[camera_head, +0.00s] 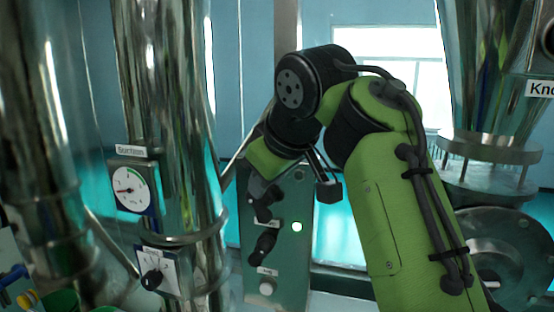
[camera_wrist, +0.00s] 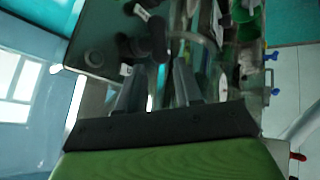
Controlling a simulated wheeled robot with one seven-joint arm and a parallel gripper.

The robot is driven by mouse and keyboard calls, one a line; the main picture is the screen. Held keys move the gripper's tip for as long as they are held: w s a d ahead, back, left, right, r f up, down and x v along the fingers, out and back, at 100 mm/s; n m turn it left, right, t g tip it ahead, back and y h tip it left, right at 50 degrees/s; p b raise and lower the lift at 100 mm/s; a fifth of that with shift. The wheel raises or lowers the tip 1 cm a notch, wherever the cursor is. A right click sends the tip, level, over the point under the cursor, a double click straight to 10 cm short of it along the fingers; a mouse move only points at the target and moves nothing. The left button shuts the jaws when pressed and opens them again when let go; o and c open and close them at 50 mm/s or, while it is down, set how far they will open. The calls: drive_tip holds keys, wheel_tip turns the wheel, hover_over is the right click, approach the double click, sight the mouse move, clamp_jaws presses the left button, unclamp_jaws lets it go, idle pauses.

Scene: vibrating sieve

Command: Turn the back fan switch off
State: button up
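A grey-green switch panel (camera_head: 290,265) stands in the middle of the head view. It has two black rotary switches, an upper one (camera_head: 266,203) and a lower one (camera_head: 263,245); their labels are too small or hidden to read, so I cannot tell which is the back fan switch. My gripper (camera_wrist: 157,80) is open, its two dark fingers apart with nothing seen held between them. In the wrist view, a black switch (camera_wrist: 153,38) lies beyond the fingertips, seemingly not gripped.
A round light (camera_head: 297,227) glows white on the panel, with a pale button (camera_head: 267,287) below. A steel pipe on the left carries a suction gauge (camera_head: 130,190) and a knob plate (camera_head: 157,275). A steel cone and flange (camera_head: 490,150) stand right.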

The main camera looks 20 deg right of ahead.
drive_tip(key=v, duration=0.6)
drive_tip(key=shift+s, duration=0.1)
drive_tip(key=s+a+f+m+g+b, duration=0.1)
drive_tip(key=s+a+f+b, duration=0.15)
drive_tip(key=f, duration=0.45)
drive_tip(key=s+a+f+m+b, duration=0.1)
drive_tip(key=s+a+f+b, duration=0.15)
drive_tip(key=f, duration=0.55)
drive_tip(key=s+d+f+m+b, duration=0.1)
drive_tip(key=s+f, duration=0.3)
drive_tip(key=f, duration=0.4)
drive_tip(key=s+d+f+m+g+b, duration=0.1)
drive_tip(key=s+f, duration=0.3)
drive_tip(key=f, duration=0.5)
drive_tip(key=s+d+f+m+b, duration=0.2)
drive_tip(key=s+f, duration=0.3)
drive_tip(key=f, duration=0.3)
drive_tip(key=shift+d+f+g+h, duration=0.2)
drive_tip(key=shift+d+g+h, duration=0.1)
drive_tip(key=shift+d, duration=0.1)
drive_tip(key=shift+s, duration=0.1)
idle(0.5)
